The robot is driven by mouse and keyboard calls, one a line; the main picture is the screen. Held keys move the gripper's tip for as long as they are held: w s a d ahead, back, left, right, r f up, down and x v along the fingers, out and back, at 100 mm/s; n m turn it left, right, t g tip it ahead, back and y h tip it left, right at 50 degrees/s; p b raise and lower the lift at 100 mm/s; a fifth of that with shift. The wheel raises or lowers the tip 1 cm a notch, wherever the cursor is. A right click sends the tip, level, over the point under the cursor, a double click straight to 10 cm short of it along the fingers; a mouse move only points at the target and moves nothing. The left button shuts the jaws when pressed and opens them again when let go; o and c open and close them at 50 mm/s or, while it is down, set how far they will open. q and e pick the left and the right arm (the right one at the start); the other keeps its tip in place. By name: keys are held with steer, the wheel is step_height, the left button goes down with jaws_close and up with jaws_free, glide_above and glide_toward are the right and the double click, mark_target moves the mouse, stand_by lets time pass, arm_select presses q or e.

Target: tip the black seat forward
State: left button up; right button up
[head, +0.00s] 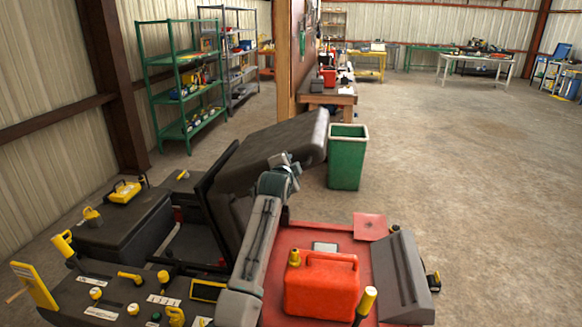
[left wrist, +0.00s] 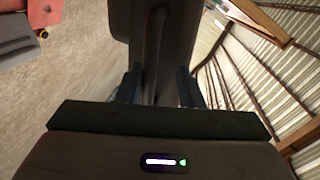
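The black seat (head: 272,150) stands tilted up steeply on the machine, leaning to the right in the head view. A dark opening shows below and left of its raised underside. My left gripper (head: 288,162) is at the seat; its fingertips are hard to make out there. In the left wrist view my left gripper (left wrist: 160,88) has one finger on each side of a dark part of the seat (left wrist: 158,40), with no clear gap, and looks shut on it. My right gripper is in neither view.
A red fuel can (head: 321,285) stands on the red deck, beside a grey sloped panel (head: 402,275). Yellow-knobbed controls (head: 130,277) fill the front left. A green bin (head: 347,158) stands just beyond the seat. Open concrete floor lies to the right.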

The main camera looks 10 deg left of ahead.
arm_select(q)
steer(key=s+r+b, duration=0.2)
steer(key=s+b, duration=0.1)
steer(key=s, duration=0.7)
steer(key=shift+s, duration=0.35)
